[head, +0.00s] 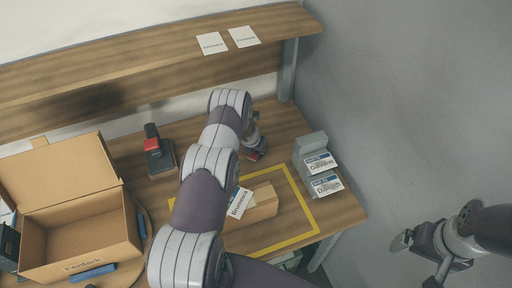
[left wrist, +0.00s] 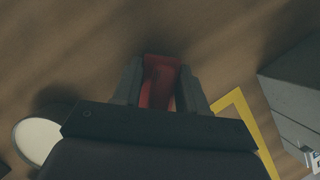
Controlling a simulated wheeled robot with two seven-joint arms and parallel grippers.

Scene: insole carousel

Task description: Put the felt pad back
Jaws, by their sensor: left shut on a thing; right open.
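My left gripper (head: 255,152) is at the back of the table, beyond the yellow outline, partly hidden by my left arm. In the left wrist view its fingers (left wrist: 160,90) are shut on a red piece (left wrist: 160,78), low over the bare wood. The red piece also shows in the head view (head: 253,157). It may be the felt pad, but its material cannot be made out. Whether it touches the table is unclear. My right gripper (head: 416,262) is open and empty at the lower right, off the table.
A red and black tool (head: 152,147) stands on a dark base at the left. An open carton (head: 80,238) is at front left. A small cardboard box (head: 262,204) lies inside the yellow outline (head: 307,205). A grey holder (head: 311,143) with labelled cards stands at the right. A shelf (head: 130,75) spans the back.

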